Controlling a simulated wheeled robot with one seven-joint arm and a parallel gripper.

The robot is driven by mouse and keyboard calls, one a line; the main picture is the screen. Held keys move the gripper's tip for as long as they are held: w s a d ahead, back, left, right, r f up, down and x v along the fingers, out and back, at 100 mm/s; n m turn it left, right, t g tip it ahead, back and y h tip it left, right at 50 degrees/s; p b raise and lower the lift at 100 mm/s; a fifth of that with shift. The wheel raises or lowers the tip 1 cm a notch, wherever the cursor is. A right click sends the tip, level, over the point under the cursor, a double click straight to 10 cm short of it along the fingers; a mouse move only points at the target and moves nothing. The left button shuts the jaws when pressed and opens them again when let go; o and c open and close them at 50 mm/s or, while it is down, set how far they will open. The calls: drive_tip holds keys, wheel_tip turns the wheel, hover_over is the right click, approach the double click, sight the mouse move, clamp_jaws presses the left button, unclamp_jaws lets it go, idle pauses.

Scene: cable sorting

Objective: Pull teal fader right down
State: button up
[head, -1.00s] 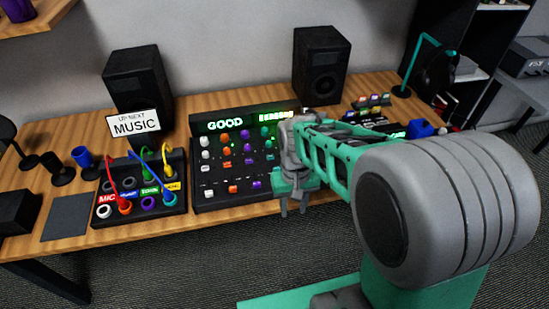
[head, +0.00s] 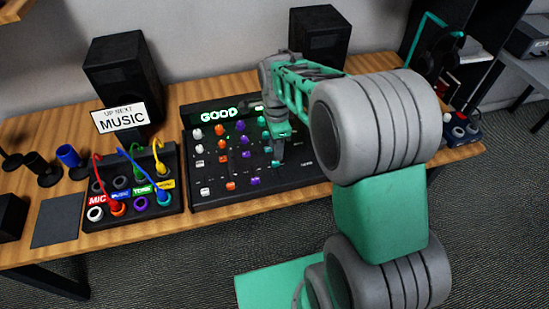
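The black mixer (head: 215,203) lies on the desk with its lit display reading GOOD. It has columns of white, orange, purple and teal controls. Teal knobs (head: 264,121) show at the top of the teal column, just left of my gripper. The lower fader caps are white (head: 205,191), orange (head: 231,186) and purple (head: 254,181). My gripper (head: 277,162) points down over the teal column, right of the purple one. Its fingers are small and dark here, and I cannot tell their gap or contact. The teal fader cap is not clearly visible at the fingertips.
A patch box (head: 140,208) with coloured cables sits left of the mixer, below an UP NEXT MUSIC sign (head: 122,118). Speakers (head: 122,77) stand behind. My arm covers the mixer's upper right.

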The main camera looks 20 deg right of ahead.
sight(276, 164)
wheel_tip(276, 164, down, 6)
drive_tip(key=shift+c, duration=0.6)
clamp_jaws()
